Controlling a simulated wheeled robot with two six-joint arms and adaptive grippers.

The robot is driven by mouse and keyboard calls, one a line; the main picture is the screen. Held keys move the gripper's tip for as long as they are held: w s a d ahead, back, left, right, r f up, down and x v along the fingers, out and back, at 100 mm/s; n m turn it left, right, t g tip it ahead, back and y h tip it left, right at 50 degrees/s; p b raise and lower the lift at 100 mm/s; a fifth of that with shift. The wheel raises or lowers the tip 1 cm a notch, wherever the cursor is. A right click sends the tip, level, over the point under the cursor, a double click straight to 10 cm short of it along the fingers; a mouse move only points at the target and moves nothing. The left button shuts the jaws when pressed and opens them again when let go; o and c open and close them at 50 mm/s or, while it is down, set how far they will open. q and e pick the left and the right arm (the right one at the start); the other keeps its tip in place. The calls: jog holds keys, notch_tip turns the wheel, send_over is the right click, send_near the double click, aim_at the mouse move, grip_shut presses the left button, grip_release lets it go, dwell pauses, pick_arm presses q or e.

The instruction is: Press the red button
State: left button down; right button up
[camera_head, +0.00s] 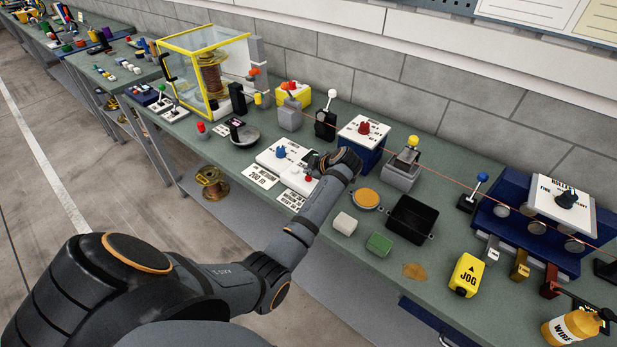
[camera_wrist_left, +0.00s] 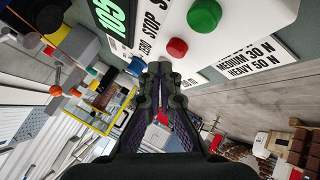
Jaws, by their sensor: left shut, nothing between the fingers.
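The red button (camera_wrist_left: 177,47) is a round cap on a white control box (camera_wrist_left: 236,22), beside a green button (camera_wrist_left: 204,15). In the head view the white box (camera_head: 268,159) lies on the bench, with the red button (camera_head: 308,178) near its front right corner. My left gripper (camera_head: 318,162) is over the box's right end. In the left wrist view its fingers (camera_wrist_left: 160,70) are shut and empty, with the tips close to the red button and just to its left. I cannot tell whether they touch. My right gripper is not in view.
A blue knob (camera_head: 281,152) stands on the box. Printed cards (camera_head: 291,199) lie in front. A blue box with a white top (camera_head: 362,130) stands behind my wrist. A tan disc (camera_head: 366,198) and black tray (camera_head: 409,219) lie to the right. A wire runs along the bench.

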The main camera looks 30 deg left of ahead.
aim_at(310, 179)
pick_arm(q)
jog(key=shift+f, duration=0.1)
jog(key=shift+f+b, duration=0.3)
jog(key=shift+b, duration=0.05)
jog(key=shift+f+b, duration=0.5)
jog(key=shift+f, duration=0.05)
dwell(0.8)
jog(key=shift+r, duration=0.15)
jog(key=shift+r+p, duration=0.65)
jog(key=shift+r, duration=0.25)
notch_tip(310, 179, up, 5)
jog(key=p, duration=0.3)
jog(key=shift+p, duration=0.4)
dwell(0.4)
